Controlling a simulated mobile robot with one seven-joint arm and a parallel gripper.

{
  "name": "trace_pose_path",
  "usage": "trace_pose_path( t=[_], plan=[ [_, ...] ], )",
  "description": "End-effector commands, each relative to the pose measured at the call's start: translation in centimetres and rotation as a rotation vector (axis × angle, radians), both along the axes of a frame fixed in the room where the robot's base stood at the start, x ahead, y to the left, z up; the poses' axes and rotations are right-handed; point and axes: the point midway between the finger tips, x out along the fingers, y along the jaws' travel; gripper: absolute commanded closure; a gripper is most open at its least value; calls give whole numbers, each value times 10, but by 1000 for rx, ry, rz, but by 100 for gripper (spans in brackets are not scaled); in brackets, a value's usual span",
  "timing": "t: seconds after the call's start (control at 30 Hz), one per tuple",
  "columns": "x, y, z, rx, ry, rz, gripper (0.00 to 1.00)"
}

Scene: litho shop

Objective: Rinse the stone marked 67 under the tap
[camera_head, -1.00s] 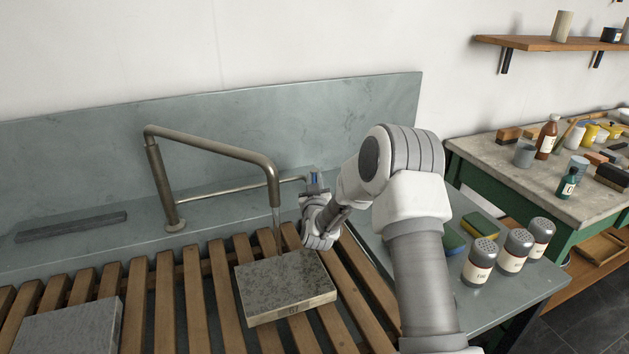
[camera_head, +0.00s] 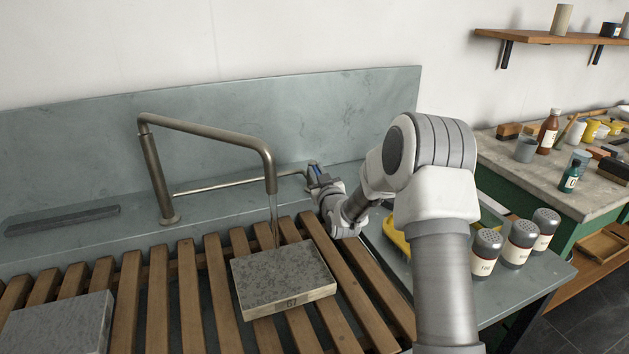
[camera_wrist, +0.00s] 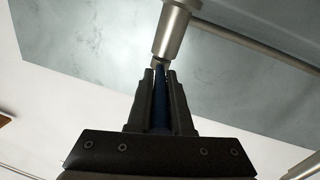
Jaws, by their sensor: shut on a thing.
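The stone marked 67 (camera_head: 285,283) is a grey speckled slab lying flat on the wooden slats, its number on the front edge. The metal tap (camera_head: 205,135) arches over it, and a thin stream of water (camera_head: 274,218) falls from the spout to the stone's back edge. My gripper (camera_head: 318,174) is at the end of the tap's horizontal pipe, right of the spout. In the wrist view its fingers (camera_wrist: 160,85) are shut on a narrow blue lever (camera_wrist: 160,102) below a metal valve fitting (camera_wrist: 172,30). My arm partly hides the area to the right.
Another grey stone (camera_head: 58,325) lies on the slatted rack (camera_head: 187,290) at left. A dark bar (camera_head: 62,221) lies on the back ledge. A cluttered worktable (camera_head: 600,190) is further right.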

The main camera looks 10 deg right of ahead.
Motion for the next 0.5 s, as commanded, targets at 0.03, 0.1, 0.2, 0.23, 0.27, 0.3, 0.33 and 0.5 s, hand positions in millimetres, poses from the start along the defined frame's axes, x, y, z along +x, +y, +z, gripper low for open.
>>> trace_pose_path(
  t=[0.03, 0.1, 0.2, 0.23, 0.27, 0.3, 0.33, 0.5],
  plan=[
    [1, -3, -1, -2, -6, 21, 100],
    [1, -4, -1, -2, -7, 54, 100],
    [1, -6, 0, -1, -6, 97, 100],
    [1, -7, 1, -2, -7, 107, 100],
    [1, -7, 1, -2, -6, 118, 100],
    [1, -7, 1, -2, -5, 129, 100],
    [1, -7, 2, -2, -5, 136, 100],
    [1, -8, 2, -3, -1, 155, 100]
  ],
)
